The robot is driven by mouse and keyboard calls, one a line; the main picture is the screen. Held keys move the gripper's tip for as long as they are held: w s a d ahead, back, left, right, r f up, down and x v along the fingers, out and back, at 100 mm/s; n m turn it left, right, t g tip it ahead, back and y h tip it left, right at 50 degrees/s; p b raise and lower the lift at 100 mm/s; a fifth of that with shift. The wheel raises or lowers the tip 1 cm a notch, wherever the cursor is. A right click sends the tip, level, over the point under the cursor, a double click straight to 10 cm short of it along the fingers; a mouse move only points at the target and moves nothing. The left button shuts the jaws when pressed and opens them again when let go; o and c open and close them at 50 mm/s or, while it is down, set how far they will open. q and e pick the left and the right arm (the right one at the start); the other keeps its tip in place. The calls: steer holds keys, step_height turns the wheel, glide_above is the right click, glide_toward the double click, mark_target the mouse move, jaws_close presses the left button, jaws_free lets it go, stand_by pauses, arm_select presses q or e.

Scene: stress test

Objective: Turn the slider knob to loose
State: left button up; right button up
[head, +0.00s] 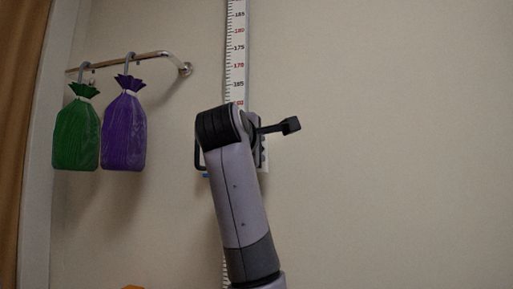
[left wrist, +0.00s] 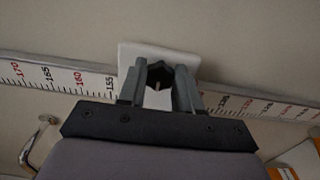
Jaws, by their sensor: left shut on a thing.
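A black knob (left wrist: 158,73) sits on a white slider plate (left wrist: 192,55) mounted across a measuring scale (left wrist: 40,75) on the wall. In the left wrist view my left gripper (left wrist: 161,70) has one finger on each side of the knob and is shut on it. In the head view the scale (head: 236,55) runs vertically, and my left arm's wrist covers the knob and most of the slider; a pale edge of the plate (head: 265,155) shows at its right. The marking that the knob points to cannot be read. My right gripper is not in view.
A green bag (head: 76,135) and a purple bag (head: 123,130) hang from a metal wall rail (head: 155,53) at the left. A brown curtain or panel (head: 22,100) stands at the far left edge. The wall right of the scale is bare.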

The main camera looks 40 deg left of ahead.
arm_select(q)
steer(key=o, duration=1)
steer(key=shift+o, duration=0.2)
steer(key=b+v, duration=0.2)
steer(key=v, duration=0.5)
steer(key=shift+s, duration=0.15)
